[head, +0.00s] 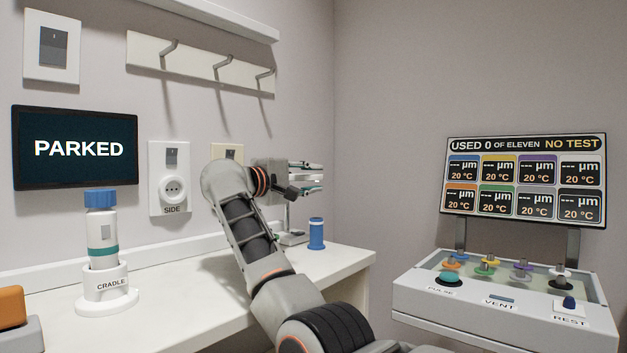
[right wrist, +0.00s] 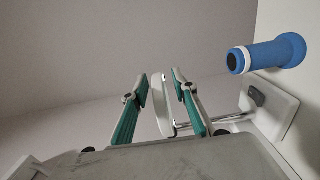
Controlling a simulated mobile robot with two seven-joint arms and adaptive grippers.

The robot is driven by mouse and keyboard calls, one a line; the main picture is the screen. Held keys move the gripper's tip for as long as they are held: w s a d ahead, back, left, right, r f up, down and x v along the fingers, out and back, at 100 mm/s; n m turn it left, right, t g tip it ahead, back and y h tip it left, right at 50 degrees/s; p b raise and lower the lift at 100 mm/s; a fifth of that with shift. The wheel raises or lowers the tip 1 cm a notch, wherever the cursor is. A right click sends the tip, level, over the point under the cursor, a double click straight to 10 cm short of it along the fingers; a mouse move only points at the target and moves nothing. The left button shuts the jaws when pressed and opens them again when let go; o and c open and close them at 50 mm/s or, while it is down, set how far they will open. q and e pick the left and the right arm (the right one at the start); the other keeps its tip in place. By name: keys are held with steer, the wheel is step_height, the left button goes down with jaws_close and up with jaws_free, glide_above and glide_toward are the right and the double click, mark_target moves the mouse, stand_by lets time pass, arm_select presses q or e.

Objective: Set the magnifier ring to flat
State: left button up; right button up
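The magnifier ring (right wrist: 160,105) shows edge-on in the right wrist view as a thin pale ring. It stands between the two teal-padded fingers of my right gripper (right wrist: 161,88), with a gap visible on each side. A metal rod runs from near the ring to a pale stand base (right wrist: 274,113). In the head view my right gripper (head: 306,178) is at the magnifier stand (head: 291,215) near the bench's back right. My arm and gripper hide most of the ring there, so its tilt is hard to judge. My left gripper is not in view.
A blue spool-shaped piece (head: 316,233) stands beside the stand. A white bottle with a blue cap (head: 101,228) sits in the cradle (head: 110,290) on the bench's left. Sockets and a PARKED screen (head: 76,148) are on the wall. A control console (head: 500,295) stands at right.

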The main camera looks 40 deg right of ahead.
steer(key=a, duration=1.1)
steer(key=shift+s+a, duration=0.2)
steer(key=shift+s, duration=0.2)
steer(key=shift+r, duration=0.1)
